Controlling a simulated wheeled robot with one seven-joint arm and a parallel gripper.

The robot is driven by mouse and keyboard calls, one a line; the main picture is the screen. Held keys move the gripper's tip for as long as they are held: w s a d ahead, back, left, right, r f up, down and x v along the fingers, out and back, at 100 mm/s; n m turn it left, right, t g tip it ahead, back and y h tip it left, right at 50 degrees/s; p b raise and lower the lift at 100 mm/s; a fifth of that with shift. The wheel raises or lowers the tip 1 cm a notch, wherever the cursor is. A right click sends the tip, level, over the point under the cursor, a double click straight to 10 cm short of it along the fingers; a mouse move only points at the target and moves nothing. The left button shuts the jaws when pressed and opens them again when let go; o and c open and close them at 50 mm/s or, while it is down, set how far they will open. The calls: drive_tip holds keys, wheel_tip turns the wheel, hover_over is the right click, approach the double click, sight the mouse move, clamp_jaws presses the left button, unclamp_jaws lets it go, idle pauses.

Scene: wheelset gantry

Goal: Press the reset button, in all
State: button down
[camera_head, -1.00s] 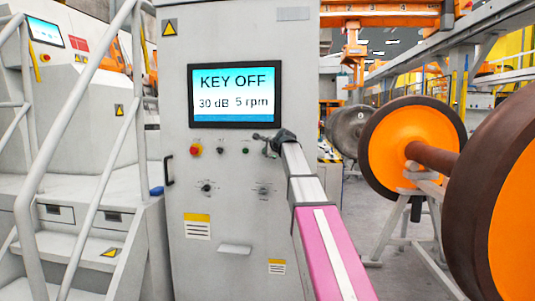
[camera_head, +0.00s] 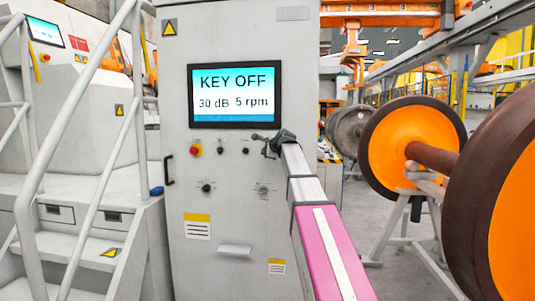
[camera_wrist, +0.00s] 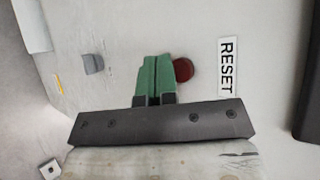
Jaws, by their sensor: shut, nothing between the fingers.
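The reset button is a dark red round button (camera_wrist: 183,69) on the pale panel in the wrist view, beside a white RESET label (camera_wrist: 228,65). My gripper (camera_wrist: 153,62) has its green fingers shut and empty. Its tips are just left of the button in the wrist view and partly overlap its edge; I cannot tell whether they touch it. In the head view my gripper (camera_head: 257,138) is at the cabinet front (camera_head: 225,225), below the right end of the screen (camera_head: 234,96), which reads KEY OFF, 30 dB, 5 rpm. The reset button cannot be made out there.
Stairs with a white railing (camera_head: 78,95) stand left. Orange-faced wheels (camera_head: 405,148) on an axle stand right.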

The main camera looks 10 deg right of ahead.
drive_tip(key=s, duration=0.1)
drive_tip(key=s+a, duration=0.1)
drive_tip(key=s, duration=0.2)
drive_tip(key=shift+s+a, duration=0.2)
drive_tip(key=shift+a, duration=0.05)
idle(0.5)
drive_tip(key=s+f+n+g+h, duration=0.1)
drive_tip(key=s+f+n+g, duration=0.3)
drive_tip(key=f, duration=1.2)
drive_tip(key=s+f+n+g+h, duration=0.1)
drive_tip(key=s+f+n, duration=0.2)
drive_tip(key=s+f, duration=0.8)
drive_tip(key=s+f+n+g+h, duration=0.1)
drive_tip(key=s+f+n+g, duration=0.1)
drive_tip(key=s+f, duration=0.4)
drive_tip(key=s+f+n+g+h, duration=0.1)
drive_tip(key=s+f+n, duration=0.3)
drive_tip(key=f, duration=0.9)
drive_tip(key=s+f+n+g, duration=0.4)
drive_tip(key=s+f, duration=0.6)
drive_tip(key=shift+s+d+f+h, duration=0.15)
drive_tip(key=shift+d+h, duration=0.25)
